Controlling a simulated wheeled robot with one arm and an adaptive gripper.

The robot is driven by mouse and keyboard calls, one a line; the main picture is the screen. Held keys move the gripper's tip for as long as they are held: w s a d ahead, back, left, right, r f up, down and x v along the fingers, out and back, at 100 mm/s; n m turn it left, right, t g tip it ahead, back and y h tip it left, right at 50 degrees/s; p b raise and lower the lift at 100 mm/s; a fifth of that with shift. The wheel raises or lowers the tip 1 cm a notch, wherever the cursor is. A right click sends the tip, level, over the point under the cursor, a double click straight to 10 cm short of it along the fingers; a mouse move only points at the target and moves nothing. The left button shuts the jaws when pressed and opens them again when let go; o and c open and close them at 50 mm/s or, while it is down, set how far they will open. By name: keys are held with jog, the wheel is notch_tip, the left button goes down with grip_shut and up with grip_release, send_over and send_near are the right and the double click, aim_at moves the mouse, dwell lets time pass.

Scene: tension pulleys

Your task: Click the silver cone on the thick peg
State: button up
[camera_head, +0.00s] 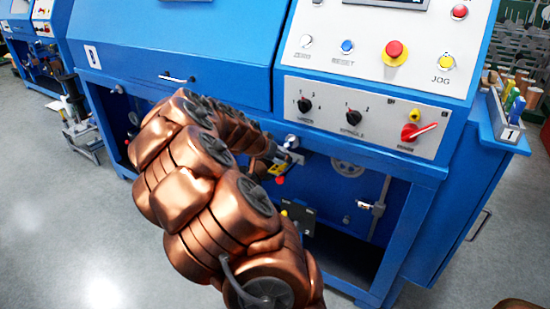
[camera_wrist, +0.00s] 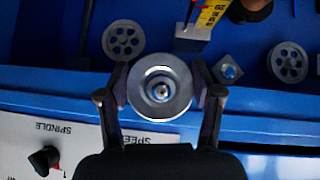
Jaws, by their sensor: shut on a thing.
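My gripper (camera_wrist: 160,93) has its two fingers closed on opposite sides of a silver cone (camera_wrist: 157,80), seen in the wrist view as a round, shiny piece facing the camera. A small bright round spot shows at its centre; I cannot tell whether that is part of the cone or a peg end. In the head view my gripper (camera_head: 283,156) is by the blue machine's front, just under the control panel, with a small silver piece at its tip. I cannot make out the thick peg in either view.
The wrist view shows spoked pulleys (camera_wrist: 124,40) and (camera_wrist: 289,62), a square plate (camera_wrist: 228,70) and a yellow ruler (camera_wrist: 208,17) around the cone. The control panel (camera_head: 360,118) with knobs and a red lever (camera_head: 419,132) is close above. The machine's lower bay is open.

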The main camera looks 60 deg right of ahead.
aim_at(285, 145)
jog(key=shift+d+r, duration=0.15)
jog(key=shift+d, duration=0.2)
dwell(0.7)
jog(key=shift+b, duration=0.85)
dwell(0.9)
jog(key=shift+d, duration=0.35)
jog(key=shift+w+d, duration=0.1)
jog(key=shift+d, duration=0.25)
jog(key=shift+d, duration=0.35)
jog(key=shift+d, duration=0.35)
jog(key=shift+d+b, duration=0.5)
jog(key=shift+d, duration=0.25)
dwell(0.8)
jog(key=shift+w+d, duration=0.1)
jog(key=shift+d, duration=0.25)
jog(key=shift+d, duration=0.5)
dwell(0.7)
